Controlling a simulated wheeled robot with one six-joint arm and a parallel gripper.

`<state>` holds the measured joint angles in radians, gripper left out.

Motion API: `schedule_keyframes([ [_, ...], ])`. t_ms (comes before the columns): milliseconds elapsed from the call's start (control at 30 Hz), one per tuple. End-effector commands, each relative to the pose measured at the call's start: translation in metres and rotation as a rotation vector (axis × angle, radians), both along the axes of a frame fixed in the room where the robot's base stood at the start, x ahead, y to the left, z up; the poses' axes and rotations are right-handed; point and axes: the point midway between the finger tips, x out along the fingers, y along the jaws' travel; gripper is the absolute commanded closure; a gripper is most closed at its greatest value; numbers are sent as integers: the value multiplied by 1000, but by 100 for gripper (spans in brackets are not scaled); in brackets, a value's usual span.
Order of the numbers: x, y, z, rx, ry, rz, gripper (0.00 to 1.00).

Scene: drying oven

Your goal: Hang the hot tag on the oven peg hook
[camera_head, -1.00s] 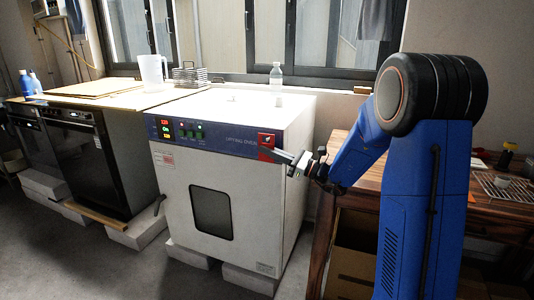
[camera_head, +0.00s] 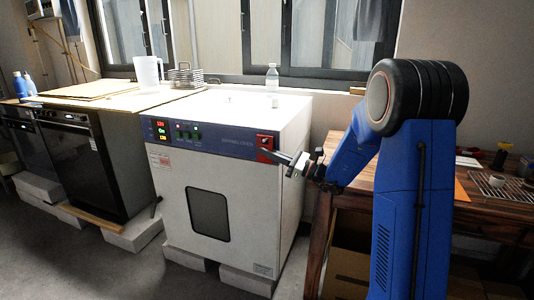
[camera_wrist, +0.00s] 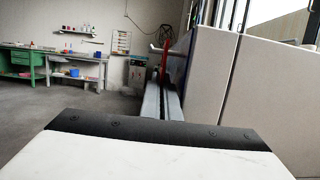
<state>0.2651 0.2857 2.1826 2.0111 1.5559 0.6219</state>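The hot tag (camera_head: 265,142) is a small red plate at the upper right of the oven's blue front panel. The white drying oven (camera_head: 245,210) has a dark window in its door. My gripper (camera_head: 268,153) reaches in from the right, its grey fingers close together at the tag's lower part. In the wrist view the tag (camera_wrist: 164,57) shows edge-on as a thin red strip at the fingertips (camera_wrist: 158,88), which seem shut on it. A pale peg (camera_wrist: 155,48) sticks out beside the tag's upper part. Whether it passes through the tag I cannot tell.
A clear bottle (camera_head: 272,75) stands on the oven top. A white jug (camera_head: 148,72) and a wire rack (camera_head: 186,76) stand on the bench at left. A wooden table (camera_head: 470,200) is at right, behind my arm. Open floor lies before the oven.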

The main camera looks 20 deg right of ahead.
Motion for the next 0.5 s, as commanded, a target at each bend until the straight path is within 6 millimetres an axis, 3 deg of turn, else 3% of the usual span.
schedule_keyframes([
  [267, 0, 0, 0, 0, 0, 0, 100],
  [400, 0, 0, 0, 0, 0, 0, 76],
  [500, 0, 0, 0, 0, 0, -1, 76],
])
